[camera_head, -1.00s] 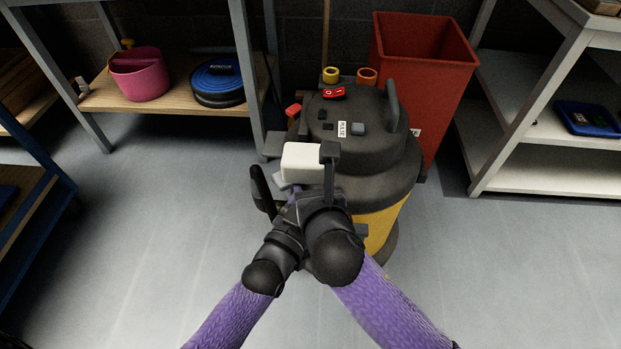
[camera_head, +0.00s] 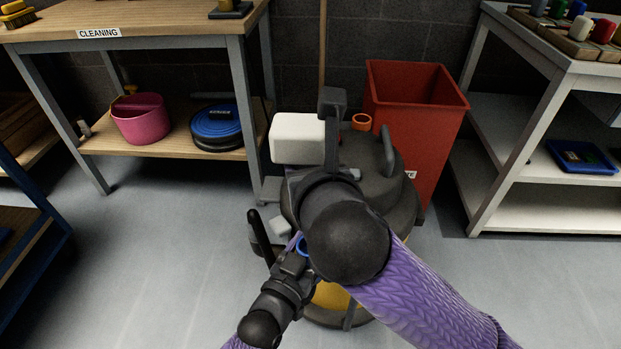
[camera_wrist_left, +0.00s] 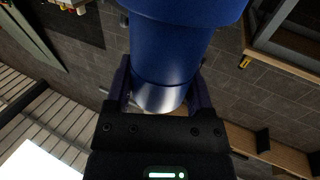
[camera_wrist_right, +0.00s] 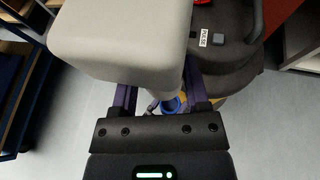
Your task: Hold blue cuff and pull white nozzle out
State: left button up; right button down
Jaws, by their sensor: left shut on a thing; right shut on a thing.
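The white nozzle (camera_head: 297,138) is a pale block, high in the middle of the head view. My right gripper (camera_head: 322,148) is shut on it, and it fills the upper left of the right wrist view (camera_wrist_right: 120,35). The blue cuff (camera_head: 302,246) shows as a small blue ring below, partly hidden by my right arm. My left gripper (camera_head: 282,248) is shut on it. In the left wrist view the cuff (camera_wrist_left: 175,45) is large between the fingers. In the right wrist view the open cuff ring (camera_wrist_right: 172,104) lies below the nozzle, apart from it.
The dark vacuum (camera_head: 372,160) with a yellow lower body stands right behind my grippers. A red bin (camera_head: 418,130) is behind it. A wooden shelf unit (camera_head: 150,38) is at left, a white shelf (camera_head: 545,205) at right. The floor on both sides is clear.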

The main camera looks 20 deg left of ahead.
pick_arm(q)
jog(key=o, duration=1.3)
